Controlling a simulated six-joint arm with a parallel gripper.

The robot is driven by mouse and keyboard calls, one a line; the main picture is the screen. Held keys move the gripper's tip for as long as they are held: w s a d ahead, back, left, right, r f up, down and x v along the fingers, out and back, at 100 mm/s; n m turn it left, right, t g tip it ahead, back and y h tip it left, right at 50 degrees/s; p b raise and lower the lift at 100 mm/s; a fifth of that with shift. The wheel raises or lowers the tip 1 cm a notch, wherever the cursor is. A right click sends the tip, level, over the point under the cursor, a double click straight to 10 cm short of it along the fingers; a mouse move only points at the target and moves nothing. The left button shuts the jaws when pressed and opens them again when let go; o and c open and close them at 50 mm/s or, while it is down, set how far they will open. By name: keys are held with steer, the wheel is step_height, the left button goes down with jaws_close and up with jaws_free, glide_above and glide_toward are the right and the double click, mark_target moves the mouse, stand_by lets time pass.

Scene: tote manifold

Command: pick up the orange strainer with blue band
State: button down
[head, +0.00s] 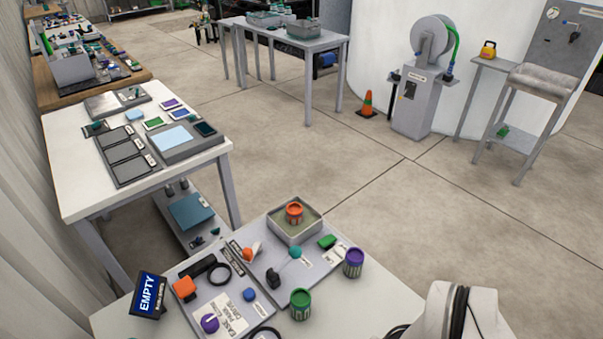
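An orange strainer (294,213), a short slotted cylinder, stands upright in a shallow square grey tray (311,230) at the back of the near table. It is too small to tell whether it has a blue band. A green strainer (300,304) and a purple strainer (353,262) of similar shape stand at the front and right of the table. My gripper is not in view; only a white part of my arm shows at the bottom right.
Panels with an orange knob (183,287), a purple knob (209,323), a black ring (220,274) and a teal-topped valve (295,252) crowd the near table. A dark EMPTY sign (149,295) stands at its left. A white table (75,170) stands beyond, with open floor to the right.

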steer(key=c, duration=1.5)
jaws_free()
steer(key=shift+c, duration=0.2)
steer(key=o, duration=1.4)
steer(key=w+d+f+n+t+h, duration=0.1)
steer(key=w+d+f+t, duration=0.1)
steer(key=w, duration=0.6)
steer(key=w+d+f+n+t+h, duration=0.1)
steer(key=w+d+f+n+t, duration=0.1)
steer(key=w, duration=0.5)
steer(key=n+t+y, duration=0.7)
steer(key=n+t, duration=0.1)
glide_toward(298, 215)
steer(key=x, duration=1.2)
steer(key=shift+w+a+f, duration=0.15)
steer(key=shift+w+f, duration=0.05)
